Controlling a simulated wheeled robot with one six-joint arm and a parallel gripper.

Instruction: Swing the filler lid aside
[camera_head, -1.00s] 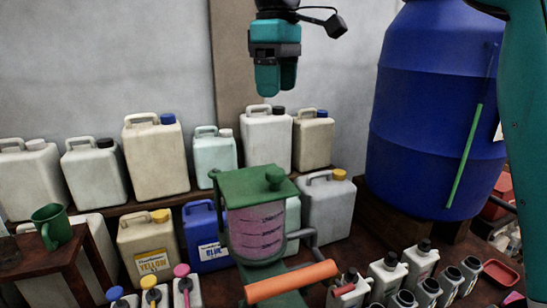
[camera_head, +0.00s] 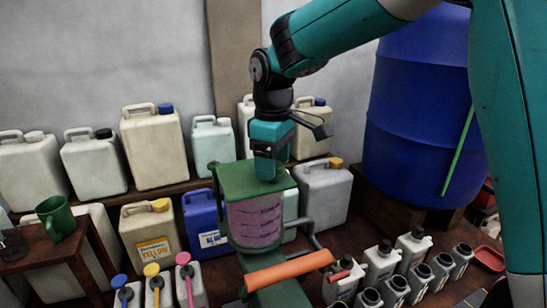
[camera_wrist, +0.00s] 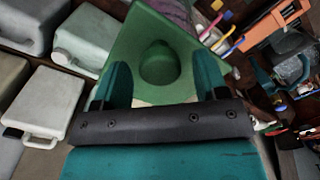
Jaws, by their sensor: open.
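The filler (camera_head: 255,222) has a clear body with pinkish contents and stands in the middle of the head view. Its green lid (camera_head: 235,178) lies flat over the top. The lid's round knob (camera_wrist: 160,63) shows in the wrist view, between and just beyond my fingertips. My gripper (camera_head: 266,172) points down over the lid at the knob, with its jaws open. In the head view my fingers hide the knob. In the wrist view a finger stands on each side of the knob; I cannot tell whether either touches it.
An orange-handled lever (camera_head: 290,270) sticks out at the filler's front. Several canisters (camera_head: 155,150) line the shelf behind. Small bottles (camera_head: 380,262) stand at the right front, below a big blue barrel (camera_head: 415,110). A green mug (camera_head: 56,217) is on a stand at left.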

